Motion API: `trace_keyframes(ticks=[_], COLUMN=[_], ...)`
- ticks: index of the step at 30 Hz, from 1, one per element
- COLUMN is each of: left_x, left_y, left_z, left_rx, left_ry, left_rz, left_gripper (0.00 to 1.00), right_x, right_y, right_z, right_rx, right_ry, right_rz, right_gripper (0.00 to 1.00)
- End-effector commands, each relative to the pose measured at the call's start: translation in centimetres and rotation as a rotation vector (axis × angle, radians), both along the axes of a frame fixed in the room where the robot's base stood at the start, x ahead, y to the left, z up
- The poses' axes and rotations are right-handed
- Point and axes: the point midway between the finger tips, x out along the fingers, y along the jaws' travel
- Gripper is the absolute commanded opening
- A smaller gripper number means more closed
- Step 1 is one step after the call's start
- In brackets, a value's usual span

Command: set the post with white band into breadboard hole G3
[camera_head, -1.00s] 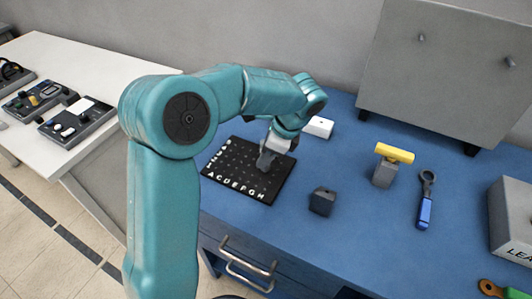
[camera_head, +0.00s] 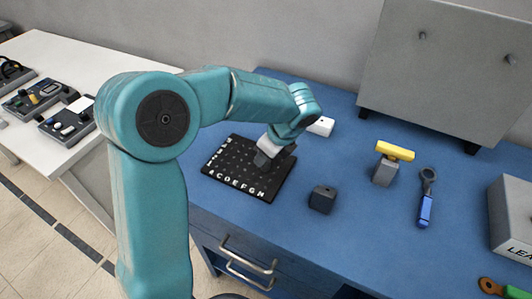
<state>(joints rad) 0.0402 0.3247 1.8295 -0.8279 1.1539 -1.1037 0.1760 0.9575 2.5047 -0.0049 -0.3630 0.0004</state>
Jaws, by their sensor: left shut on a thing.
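The black breadboard (camera_head: 240,185) lies on the blue bench, with white letters along its front edge and white marks along its left edge. My left gripper (camera_head: 263,160) points down over the right half of the board. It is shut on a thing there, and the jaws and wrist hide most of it. The post with the white band cannot be made out, and I cannot tell whether it touches the board or which hole is under it. My right gripper is not in view.
A dark block (camera_head: 322,199) stands right of the board. A white box (camera_head: 321,126) sits behind the wrist. A yellow-topped grey stand (camera_head: 384,172) and a blue-handled tool (camera_head: 425,204) lie farther right. A grey panel (camera_head: 440,75) stands at the back.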

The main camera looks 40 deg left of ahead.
Motion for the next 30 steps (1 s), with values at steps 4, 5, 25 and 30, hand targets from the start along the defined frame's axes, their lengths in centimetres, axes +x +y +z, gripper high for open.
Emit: trace_keyframes(ticks=[4, 5, 25, 30], left_x=[-0.1, -0.1, 0.2, 0.3], left_y=[-0.1, -0.1, -1.5, -3.3], left_z=[-0.1, -0.1, 3.6, 7.9], left_rx=[0.0, 0.0, 0.0, -0.001], left_ry=[0.005, 0.005, -0.003, -0.004], left_rz=[-0.025, -0.025, -0.023, -0.024], left_gripper=[0.0, 0.0, 0.59, 0.59], right_x=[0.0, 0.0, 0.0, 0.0], right_y=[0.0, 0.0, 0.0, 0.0], right_z=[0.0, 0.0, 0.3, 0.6], right_rx=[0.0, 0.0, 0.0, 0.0], right_ry=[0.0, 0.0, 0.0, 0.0], right_rz=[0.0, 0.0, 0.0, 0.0], right_gripper=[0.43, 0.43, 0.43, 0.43])
